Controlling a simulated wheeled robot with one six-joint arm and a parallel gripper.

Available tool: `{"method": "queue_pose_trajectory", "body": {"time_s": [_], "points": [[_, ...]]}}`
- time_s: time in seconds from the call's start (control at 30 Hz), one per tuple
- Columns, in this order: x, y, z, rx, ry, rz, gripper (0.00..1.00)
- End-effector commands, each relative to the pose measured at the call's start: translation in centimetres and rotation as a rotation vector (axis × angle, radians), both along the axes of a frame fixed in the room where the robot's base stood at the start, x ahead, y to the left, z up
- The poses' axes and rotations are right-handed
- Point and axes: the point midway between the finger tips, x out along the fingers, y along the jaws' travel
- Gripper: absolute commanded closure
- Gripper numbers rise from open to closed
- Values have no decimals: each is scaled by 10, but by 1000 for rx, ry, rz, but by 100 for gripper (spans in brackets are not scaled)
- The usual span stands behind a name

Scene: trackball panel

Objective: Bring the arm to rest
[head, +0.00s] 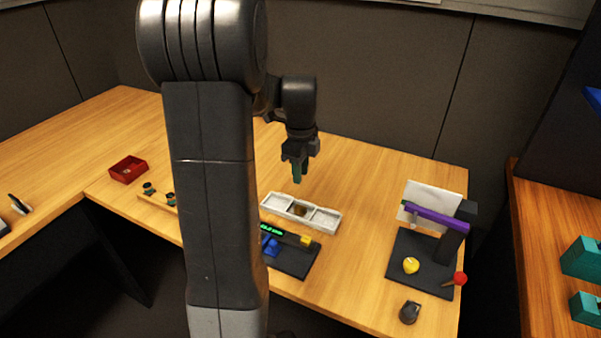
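My arm rises large in the left middle of the head view and hides part of the desk. My gripper (297,170) points down above the wooden desk (370,180), a little above and behind a pale sectioned tray (325,220), apart from it. A narrow dark green part shows at its tip. I cannot tell whether this is a fingertip or something held, nor how wide the fingers stand.
A black panel (298,262) with a green display, blue piece and yellow piece lies before the tray. A red box (128,170) sits left.

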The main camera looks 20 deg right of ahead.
Motion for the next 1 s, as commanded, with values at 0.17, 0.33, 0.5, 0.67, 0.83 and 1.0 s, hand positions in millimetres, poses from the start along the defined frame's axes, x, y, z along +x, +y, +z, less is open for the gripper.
{"method": "queue_pose_trajectory", "body": {"time_s": [0.17, 0.33, 0.5, 0.67, 0.83, 1.0], "points": [[0, 0, -3, 1, 1, 0, 74], [0, 0, -20, 2, 3, 0, 74], [-1, 0, -52, 3, 5, 0, 74], [-1, 1, -85, 3, 5, 0, 74], [-1, 0, -118, 3, 5, 0, 74], [1, -1, -104, -3, -5, 0, 74]]}}
